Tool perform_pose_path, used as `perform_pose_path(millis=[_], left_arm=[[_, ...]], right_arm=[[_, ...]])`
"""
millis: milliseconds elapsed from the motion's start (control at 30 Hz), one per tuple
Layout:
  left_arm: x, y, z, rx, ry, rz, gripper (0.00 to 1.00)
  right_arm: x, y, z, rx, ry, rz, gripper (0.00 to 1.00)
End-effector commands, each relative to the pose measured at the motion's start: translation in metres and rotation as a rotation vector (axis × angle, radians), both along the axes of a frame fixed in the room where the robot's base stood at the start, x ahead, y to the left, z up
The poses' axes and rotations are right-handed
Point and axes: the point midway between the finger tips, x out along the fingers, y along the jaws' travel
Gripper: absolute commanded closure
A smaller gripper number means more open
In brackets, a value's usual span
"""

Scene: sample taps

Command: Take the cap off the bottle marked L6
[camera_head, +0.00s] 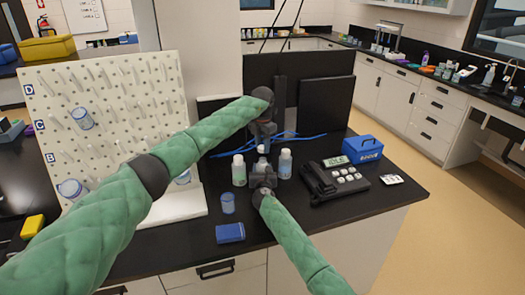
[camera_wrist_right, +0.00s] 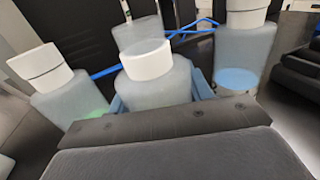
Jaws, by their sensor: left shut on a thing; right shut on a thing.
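My right gripper (camera_head: 262,180) is shut around the body of the middle bottle, a translucent one with a white top (camera_wrist_right: 146,62); blue finger pads show beside it in the right wrist view. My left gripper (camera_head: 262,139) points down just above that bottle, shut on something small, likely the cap. Its fingertips are too small to make out in the head view, so I cannot tell whether the cap is clear of the neck. White-capped bottles stand at left (camera_head: 239,170) and right (camera_head: 285,163). Another (camera_wrist_right: 140,33) is behind. No L6 marking is readable.
A pegboard (camera_head: 60,110) with beakers stands at left. Blue cables run behind the bottles.

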Motion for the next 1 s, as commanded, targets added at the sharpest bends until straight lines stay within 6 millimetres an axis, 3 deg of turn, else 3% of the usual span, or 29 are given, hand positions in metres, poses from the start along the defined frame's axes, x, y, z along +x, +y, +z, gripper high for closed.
perform_pose_path(millis=[100, 333, 367, 467, 800, 1000], left_arm=[[0.0, 0.0, 0.01, 0.001, 0.0, 0.0, 0.95], [0.0, 0.0, 0.011, 0.001, 0.001, 0.0, 0.95], [-0.001, 0.0, 0.011, 0.001, 0.001, 0.0, 0.95], [0.0, 0.0, 0.011, 0.001, 0.001, 0.0, 0.95], [0.0, 0.0, 0.011, 0.001, 0.001, 0.0, 0.95], [0.0, 0.0, 0.008, 0.001, 0.001, 0.0, 0.95]], right_arm=[[0.0, 0.0, 0.0, 0.0, 0.0, 0.0, 1.0], [0.0, 0.0, 0.0, 0.0, 0.0, 0.0, 1.0], [0.0, 0.0, 0.0, 0.0, 0.0, 0.0, 0.44], [0.0, 0.0, 0.0, 0.0, 0.0, 0.0, 0.25], [-0.002, 0.0, 0.0, 0.0, 0.0, 0.0, 0.25], [-0.021, -0.002, -0.002, 0.001, -0.001, 0.0, 0.25]])
